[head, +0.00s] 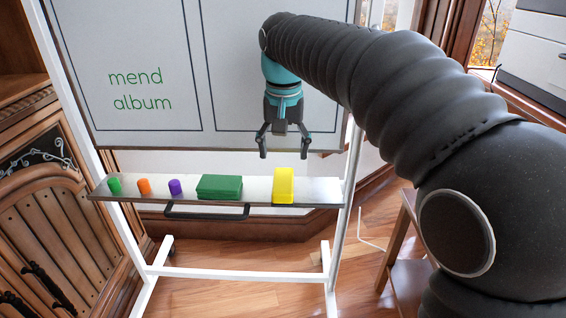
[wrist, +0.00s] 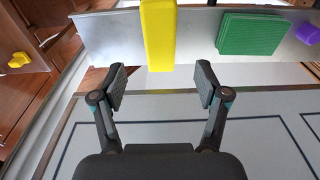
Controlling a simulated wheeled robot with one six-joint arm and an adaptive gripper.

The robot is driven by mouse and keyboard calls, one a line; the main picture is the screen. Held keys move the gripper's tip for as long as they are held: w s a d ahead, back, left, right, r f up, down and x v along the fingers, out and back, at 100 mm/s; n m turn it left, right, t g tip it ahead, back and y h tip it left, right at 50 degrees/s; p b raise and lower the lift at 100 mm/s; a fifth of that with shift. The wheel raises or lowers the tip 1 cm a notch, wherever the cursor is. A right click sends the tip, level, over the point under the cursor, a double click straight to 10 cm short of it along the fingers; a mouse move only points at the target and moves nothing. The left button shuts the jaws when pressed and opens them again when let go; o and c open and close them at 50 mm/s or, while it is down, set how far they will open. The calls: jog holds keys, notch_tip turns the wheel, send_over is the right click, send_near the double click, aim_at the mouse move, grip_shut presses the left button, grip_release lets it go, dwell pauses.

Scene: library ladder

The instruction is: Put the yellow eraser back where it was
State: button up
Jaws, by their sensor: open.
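The yellow eraser (head: 284,187) is on the metal tray (head: 325,190) of the whiteboard, toward the tray's right end. In the wrist view the yellow eraser (wrist: 158,36) is at the top middle, beyond the fingertips and between their lines. My gripper (head: 284,152) hangs fingers down in front of the board, above the eraser and apart from it. My gripper (wrist: 162,86) is open, with nothing between its fingers.
A green block (head: 220,187) lies left of the eraser, with purple (head: 175,187), orange (head: 144,186) and green (head: 115,184) pieces farther left. A small yellow object (wrist: 18,60) sits on a wooden surface at the wrist view's left. The tray is bare around the eraser.

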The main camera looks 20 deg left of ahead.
notch_tip(320, 180, up, 4)
jog(key=shift+s+f+p, duration=0.15)
jog(key=shift+f+p, duration=0.05)
jog(key=shift+p, duration=0.1)
jog(key=shift+d, duration=0.15)
jog(key=s+d+f+m+t, duration=0.1)
jog(key=s+d, duration=0.3)
jog(key=d, duration=0.6)
jog(key=s+d+f+t, duration=0.1)
jog(key=s+d, duration=0.2)
jog(key=d, duration=0.6)
jog(key=s+d+f+m+t, duration=0.1)
jog(key=s+d+f+t, duration=0.1)
jog(key=s+d+f, duration=0.8)
jog(key=s+d, duration=0.1)
jog(key=s, duration=0.2)
jog(key=shift+s+d+f+m+t, duration=0.25)
jog(key=shift+d+f+m+t, duration=0.05)
jog(key=shift+d+f, duration=0.05)
jog(key=shift+d, duration=0.1)
